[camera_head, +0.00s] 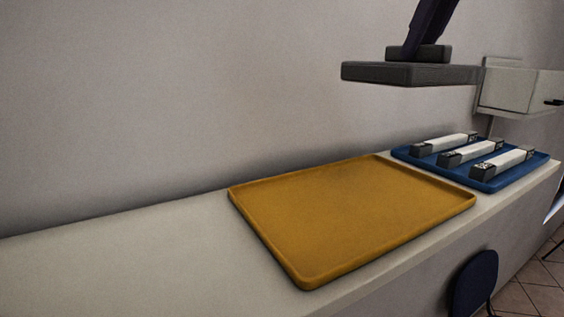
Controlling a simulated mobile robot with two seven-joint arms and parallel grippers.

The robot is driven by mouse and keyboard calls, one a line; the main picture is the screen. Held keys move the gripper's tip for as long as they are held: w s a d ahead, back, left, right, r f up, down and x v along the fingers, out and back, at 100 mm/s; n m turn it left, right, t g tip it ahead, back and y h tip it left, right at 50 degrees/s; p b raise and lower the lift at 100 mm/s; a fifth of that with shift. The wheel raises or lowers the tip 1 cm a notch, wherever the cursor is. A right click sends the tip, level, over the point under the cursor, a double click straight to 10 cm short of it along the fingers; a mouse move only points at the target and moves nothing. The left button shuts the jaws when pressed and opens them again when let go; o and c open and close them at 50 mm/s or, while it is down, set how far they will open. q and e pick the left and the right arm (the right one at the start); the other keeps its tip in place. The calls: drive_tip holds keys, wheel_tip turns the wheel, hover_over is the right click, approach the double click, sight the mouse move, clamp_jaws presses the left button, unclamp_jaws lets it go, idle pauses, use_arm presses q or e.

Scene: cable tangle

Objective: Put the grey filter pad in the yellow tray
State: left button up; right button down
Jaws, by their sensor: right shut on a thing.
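The yellow tray (350,215) lies flat and empty on the counter in the head view. The grey filter pad (385,74) is a dark, flat slab held in the air, above and behind the tray's right side in the picture. My right gripper (418,55) comes down from the top and is shut on the pad. The pad is roughly level and clear of the tray. The grip on its far side is hidden. My left gripper is not in view.
A blue tray (492,184) with white and black devices (463,150) sits right of the yellow tray. A pale box (520,90) is on the wall behind it. The counter (130,255) is bare at left. A dark chair back (474,283) stands in front.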

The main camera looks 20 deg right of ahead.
wheel_tip(320, 180, down, 18)
drive_tip(key=b, duration=0.6)
drive_tip(key=shift+r, duration=0.25)
drive_tip(key=c, duration=0.7)
unclamp_jaws()
